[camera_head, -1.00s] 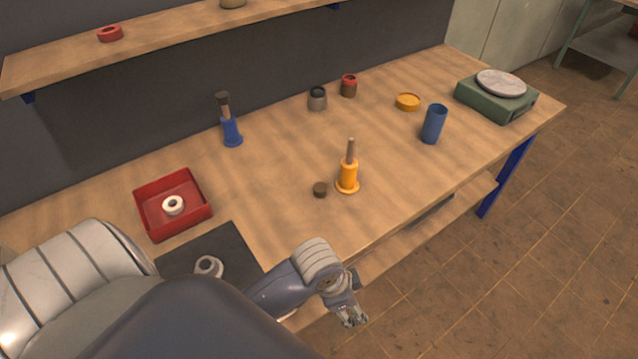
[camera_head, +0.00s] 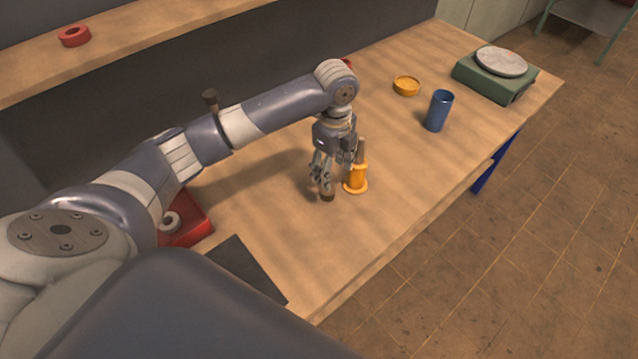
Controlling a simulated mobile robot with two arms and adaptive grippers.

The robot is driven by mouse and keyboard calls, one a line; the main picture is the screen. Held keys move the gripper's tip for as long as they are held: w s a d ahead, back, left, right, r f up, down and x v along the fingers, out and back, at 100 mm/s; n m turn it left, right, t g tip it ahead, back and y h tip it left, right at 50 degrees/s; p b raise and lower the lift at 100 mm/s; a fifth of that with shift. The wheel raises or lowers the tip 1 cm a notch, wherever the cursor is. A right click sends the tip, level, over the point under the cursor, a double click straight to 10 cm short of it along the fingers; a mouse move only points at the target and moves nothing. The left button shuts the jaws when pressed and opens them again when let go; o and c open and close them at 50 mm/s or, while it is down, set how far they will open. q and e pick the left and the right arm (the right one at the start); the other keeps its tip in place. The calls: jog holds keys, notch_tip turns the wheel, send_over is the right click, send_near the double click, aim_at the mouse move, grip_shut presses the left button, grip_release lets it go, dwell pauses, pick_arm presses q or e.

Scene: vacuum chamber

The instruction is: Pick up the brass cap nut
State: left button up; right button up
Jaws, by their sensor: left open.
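A small, dark brown cap nut (camera_head: 327,198) sits on the wooden table, just left of an orange spindle-like holder with a grey rod. I take it to be the brass cap nut, though its brass colour hardly shows. My left gripper (camera_head: 325,187) points down directly over it, fingers open around or just above its top. I cannot tell whether the fingers touch it. The fingers partly cover the nut. My right gripper is out of view.
The orange holder (camera_head: 356,178) stands very close to the gripper's right. A blue cup (camera_head: 438,111), a yellow dish (camera_head: 406,86) and a green scale (camera_head: 487,78) stand farther right. A red tray (camera_head: 196,227) and a dark mat (camera_head: 246,268) lie left, partly covered by my arm and body.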

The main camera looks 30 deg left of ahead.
pick_arm(q)
jog(key=f, duration=0.1)
jog(key=a+f, duration=0.1)
jog(key=f, duration=0.1)
jog(key=shift+w+a+f+p, duration=0.2)
jog(key=shift+w+f+p, duration=0.1)
jog(key=shift+w+p, duration=0.1)
notch_tip(320, 180, down, 5)
jog(key=shift+r+p, duration=0.1)
jog(key=shift+p, duration=0.25)
jog(key=shift+f, duration=0.55)
jog(key=c, duration=0.9)
jog(key=shift+c, duration=0.5)
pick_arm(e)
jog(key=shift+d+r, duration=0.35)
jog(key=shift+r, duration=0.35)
